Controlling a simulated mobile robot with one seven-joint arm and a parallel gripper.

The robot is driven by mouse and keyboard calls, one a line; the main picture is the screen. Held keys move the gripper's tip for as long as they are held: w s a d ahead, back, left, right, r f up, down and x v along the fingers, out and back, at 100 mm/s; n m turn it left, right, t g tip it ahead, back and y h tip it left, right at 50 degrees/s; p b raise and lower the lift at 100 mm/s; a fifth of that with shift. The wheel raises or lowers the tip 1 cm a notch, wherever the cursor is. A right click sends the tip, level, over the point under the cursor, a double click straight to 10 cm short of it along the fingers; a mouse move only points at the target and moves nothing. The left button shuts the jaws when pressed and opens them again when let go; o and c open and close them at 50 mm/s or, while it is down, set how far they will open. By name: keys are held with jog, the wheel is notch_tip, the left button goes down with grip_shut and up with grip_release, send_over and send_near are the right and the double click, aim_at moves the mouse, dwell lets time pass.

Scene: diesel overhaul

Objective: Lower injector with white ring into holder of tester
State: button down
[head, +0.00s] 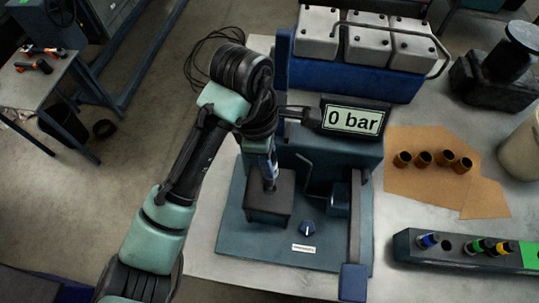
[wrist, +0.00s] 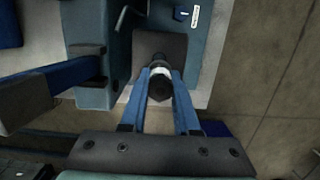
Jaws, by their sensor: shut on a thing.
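My gripper (wrist: 161,80) is shut on the injector (wrist: 159,90), a dark body with a white ring showing between the two blue fingers in the wrist view. In the head view my gripper (head: 270,165) is upright over the dark square holder block (head: 268,207) of the tester (head: 230,222). The injector's lower end is at the top of the block. The holder block also shows in the wrist view (wrist: 150,42). The holder's opening is hidden, so I cannot tell how deep the injector sits.
The display (head: 353,120) reads 0 bar. A post with a lever (head: 353,230) stands right of the holder, and a knob (head: 308,229) is in front. A rack (head: 455,252) with coloured-ring injectors and several brown cups (head: 423,159) on cardboard (head: 410,188) are at right.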

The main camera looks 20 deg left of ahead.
jog(key=shift+f+b, duration=0.4)
jog(key=shift+f, duration=0.8)
jog(key=shift+f+p, duration=0.2)
jog(key=shift+p, duration=0.15)
jog(key=shift+f+b, duration=0.5)
jog(key=shift+f, duration=1)
jog(key=shift+p, duration=0.55)
jog(key=shift+f, duration=0.15)
jog(key=shift+f+b, duration=0.7)
jog(key=shift+f, duration=0.6)
jog(key=shift+r+p, duration=0.1)
jog(key=shift+p, duration=0.45)
